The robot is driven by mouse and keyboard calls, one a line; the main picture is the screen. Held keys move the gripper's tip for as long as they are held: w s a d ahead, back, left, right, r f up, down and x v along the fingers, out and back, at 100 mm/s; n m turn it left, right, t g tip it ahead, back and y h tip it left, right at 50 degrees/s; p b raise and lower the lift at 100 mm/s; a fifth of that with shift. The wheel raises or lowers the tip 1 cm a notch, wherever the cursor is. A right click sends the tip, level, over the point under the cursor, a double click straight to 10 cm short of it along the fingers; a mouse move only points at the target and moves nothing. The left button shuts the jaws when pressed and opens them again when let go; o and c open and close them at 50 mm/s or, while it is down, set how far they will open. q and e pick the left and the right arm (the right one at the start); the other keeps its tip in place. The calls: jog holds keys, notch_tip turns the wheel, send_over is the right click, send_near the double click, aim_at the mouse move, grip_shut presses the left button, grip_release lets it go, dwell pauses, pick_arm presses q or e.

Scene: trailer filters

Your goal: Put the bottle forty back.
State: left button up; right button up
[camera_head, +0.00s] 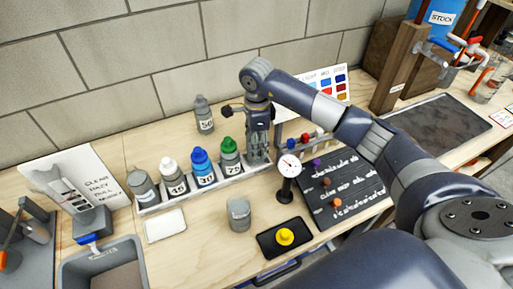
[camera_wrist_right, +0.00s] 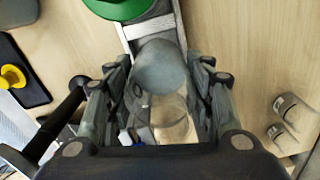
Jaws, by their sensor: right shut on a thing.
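My right gripper (camera_head: 258,150) points down at the right end of the bottle rack (camera_head: 150,209). In the right wrist view its fingers (camera_wrist_right: 160,100) are closed around a grey-capped bottle (camera_wrist_right: 160,68) over the rack's end. That bottle's label is hidden, and I cannot tell whether it rests in the rack. In the rack stand a grey-capped bottle (camera_head: 142,187), a white-capped bottle marked 45 (camera_head: 174,178), a blue-capped bottle marked 30 (camera_head: 203,170) and a green-capped bottle marked 75 (camera_head: 230,159). My left gripper is out of view.
Another grey bottle (camera_head: 204,116) stands behind the rack. A grey jar (camera_head: 239,213), a dial gauge (camera_head: 287,180) and a black tray (camera_head: 268,247) with a yellow knob (camera_head: 285,236) are in front. A dark lettered board (camera_head: 342,190) lies right. A grey bin (camera_head: 75,268) is front left.

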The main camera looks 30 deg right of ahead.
notch_tip(320, 180, down, 2)
jog(key=shift+f, duration=0.5)
jog(key=o, duration=1.4)
